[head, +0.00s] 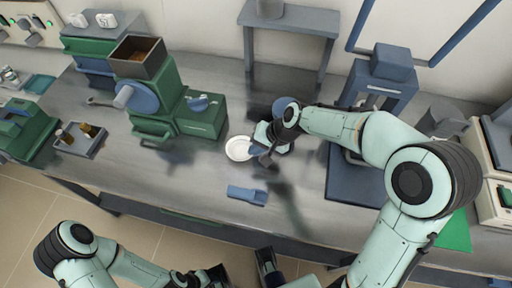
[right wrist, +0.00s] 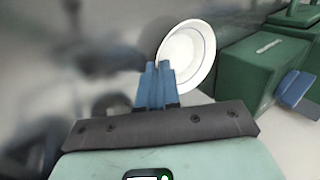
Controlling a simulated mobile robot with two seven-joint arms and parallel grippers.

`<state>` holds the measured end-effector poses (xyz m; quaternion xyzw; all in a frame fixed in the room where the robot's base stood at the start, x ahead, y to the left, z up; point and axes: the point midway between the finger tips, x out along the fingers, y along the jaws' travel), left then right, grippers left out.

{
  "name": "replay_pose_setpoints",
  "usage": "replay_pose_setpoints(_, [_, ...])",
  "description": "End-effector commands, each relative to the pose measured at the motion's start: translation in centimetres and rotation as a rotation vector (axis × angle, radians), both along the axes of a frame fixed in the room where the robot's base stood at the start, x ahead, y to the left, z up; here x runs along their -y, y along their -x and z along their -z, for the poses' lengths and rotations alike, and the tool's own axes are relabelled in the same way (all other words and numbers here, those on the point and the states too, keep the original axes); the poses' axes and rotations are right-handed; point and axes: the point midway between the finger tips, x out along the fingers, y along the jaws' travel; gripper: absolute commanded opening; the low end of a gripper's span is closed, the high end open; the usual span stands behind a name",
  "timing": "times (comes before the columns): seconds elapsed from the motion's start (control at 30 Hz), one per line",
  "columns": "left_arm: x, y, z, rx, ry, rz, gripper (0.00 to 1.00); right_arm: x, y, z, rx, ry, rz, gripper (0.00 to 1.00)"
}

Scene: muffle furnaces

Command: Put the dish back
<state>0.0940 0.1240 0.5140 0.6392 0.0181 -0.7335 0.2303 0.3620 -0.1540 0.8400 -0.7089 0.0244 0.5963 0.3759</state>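The dish (head: 238,148) is a shallow white round bowl over the middle of the grey bench. It also shows in the right wrist view (right wrist: 190,55), tilted, with its near rim at my fingertips. My right gripper (head: 262,157) reaches in from the right beside the dish. In the right wrist view its two blue fingers (right wrist: 157,70) are almost together, and the dish's rim appears pinched between them. I cannot tell whether the dish touches the bench. My left gripper (head: 215,277) is low at the bottom edge, away from the dish and partly cut off; its opening is unclear.
A green machine with a hopper (head: 140,57) stands left of the dish. A small blue piece (head: 247,194) lies in front of it. A blue-grey press-like stand (head: 375,95) is at the right. A grey raised shelf (head: 290,18) stands behind. A small tray (head: 80,138) sits at the left.

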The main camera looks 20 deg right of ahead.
Motion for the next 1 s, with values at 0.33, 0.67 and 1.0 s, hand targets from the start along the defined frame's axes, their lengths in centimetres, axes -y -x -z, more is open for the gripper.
replay_pose_setpoints(0.33, [0.0, -0.1, 0.2, 0.002, 0.000, -0.001, 0.43, 0.0, 0.0, 0.2, 0.000, 0.000, 0.000, 0.28])
replay_pose_setpoints(0.67, [0.0, 0.2, -0.5, -0.007, 0.002, 0.001, 0.43, 1.0, 0.6, -2.3, 0.005, -0.001, 0.002, 0.28])
replay_pose_setpoints(1.0, [0.0, 0.6, -1.5, -0.025, 0.004, 0.006, 0.43, 4.0, 2.7, -8.5, 0.004, 0.000, 0.002, 0.28])
